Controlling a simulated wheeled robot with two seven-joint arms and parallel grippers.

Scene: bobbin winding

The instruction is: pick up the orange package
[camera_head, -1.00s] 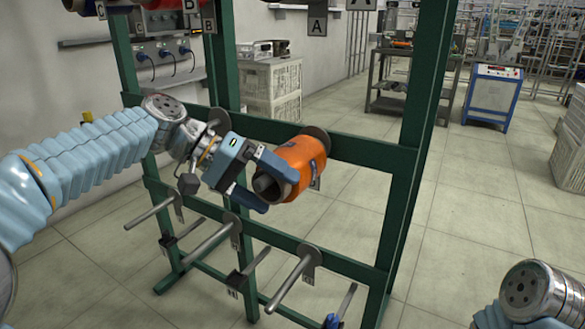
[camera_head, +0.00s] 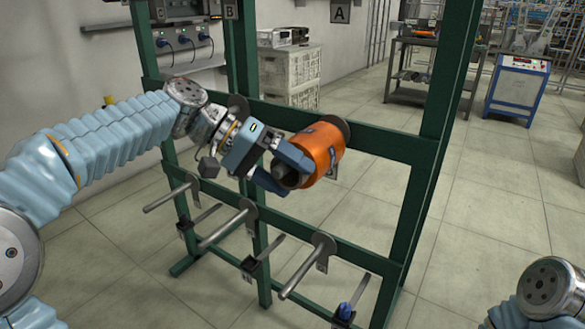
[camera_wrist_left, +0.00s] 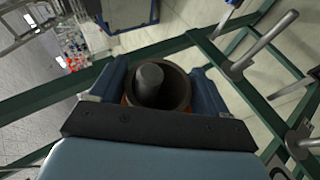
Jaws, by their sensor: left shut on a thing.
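The orange package (camera_head: 322,150) is a roll with a dark hollow core, on the upper crossbar of the green rack in the head view. My left gripper (camera_head: 288,168) is shut on its near end, with one finger on each side. In the left wrist view, the fingers (camera_wrist_left: 153,92) flank the package's dark core ring (camera_wrist_left: 180,88), and a grey peg end (camera_wrist_left: 150,78) shows inside it. The package is still around the peg, close to the round plate behind it. My right gripper is out of view.
The green rack (camera_head: 428,165) has empty pegs (camera_head: 228,227) on its lower bar, below my left gripper. A blue item (camera_head: 344,311) sits low on the rack.

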